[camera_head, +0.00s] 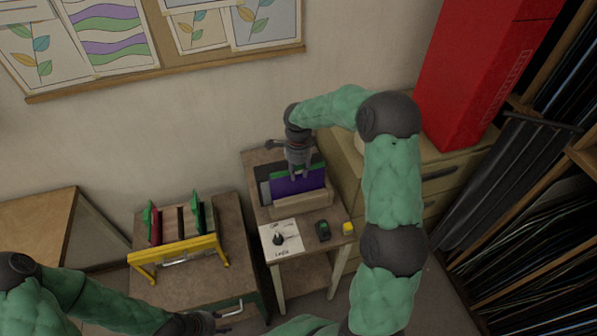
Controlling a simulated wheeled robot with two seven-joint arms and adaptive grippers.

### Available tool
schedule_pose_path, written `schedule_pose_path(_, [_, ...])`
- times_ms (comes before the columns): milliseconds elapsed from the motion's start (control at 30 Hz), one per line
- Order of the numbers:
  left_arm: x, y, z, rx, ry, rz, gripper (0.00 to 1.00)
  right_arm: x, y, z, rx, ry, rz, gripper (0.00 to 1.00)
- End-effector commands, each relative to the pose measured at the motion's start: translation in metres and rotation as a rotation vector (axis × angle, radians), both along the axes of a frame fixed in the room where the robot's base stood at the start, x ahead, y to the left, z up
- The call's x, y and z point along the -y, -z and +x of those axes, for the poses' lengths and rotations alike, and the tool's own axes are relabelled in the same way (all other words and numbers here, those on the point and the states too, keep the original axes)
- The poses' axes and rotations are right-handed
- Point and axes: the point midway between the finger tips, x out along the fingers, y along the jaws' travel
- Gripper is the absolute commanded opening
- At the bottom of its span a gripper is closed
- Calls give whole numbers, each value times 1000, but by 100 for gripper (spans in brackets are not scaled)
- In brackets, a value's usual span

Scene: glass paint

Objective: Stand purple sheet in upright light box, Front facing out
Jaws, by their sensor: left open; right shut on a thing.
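The purple sheet (301,184) stands on edge in a tan wooden holder (303,204) on the small table right of centre. My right gripper (300,173) reaches down from above and is shut on the sheet's top edge. A green edge shows just behind the purple sheet, and a dark grey panel is at its left. Which side is the sheet's front, I cannot tell. I cannot tell for sure which thing is the light box. My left gripper (208,322) is low at the bottom edge, open and away from the sheet; its fingertips are small and unclear.
A yellow-framed rack (178,250) with red, brown and green upright pieces stands on the left table (170,291). A printed paper (282,240), a small dark device (322,231) and a yellow block (348,228) lie before the holder.

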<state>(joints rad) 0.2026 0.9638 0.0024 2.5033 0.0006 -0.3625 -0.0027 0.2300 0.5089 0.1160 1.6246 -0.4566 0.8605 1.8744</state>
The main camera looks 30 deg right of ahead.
Motion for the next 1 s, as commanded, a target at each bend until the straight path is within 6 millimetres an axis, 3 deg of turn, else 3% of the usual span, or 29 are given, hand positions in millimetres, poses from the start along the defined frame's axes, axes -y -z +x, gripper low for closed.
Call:
schedule_pose_path(33, [0,2,0,0,0,0,44,-3,13,-3,-14,-3,4,0])
schedule_pose_path(233, [0,2,0,0,0,0,44,-2,13,-3,-13,-3,4,0])
schedule_pose_path(267, [0,2,0,0,0,0,44,-2,13,-3,-13,-3,4,35])
schedule_pose_path(333, [0,2,0,0,0,0,44,-2,13,-3,-12,-3,4,54])
schedule_pose_path(367, [0,2,0,0,0,0,44,-2,13,-3,-13,-3,4,60])
schedule_pose_path(800, [0,1,0,0,0,0,44,-2,9,-2,-9,-3,3,60])
schedule_pose_path(967, [0,1,0,0,0,0,44,-2,9,-2,-10,-4,4,93])
schedule_pose_path(1000, [0,1,0,0,0,0,44,-2,8,-2,-9,-4,3,94])
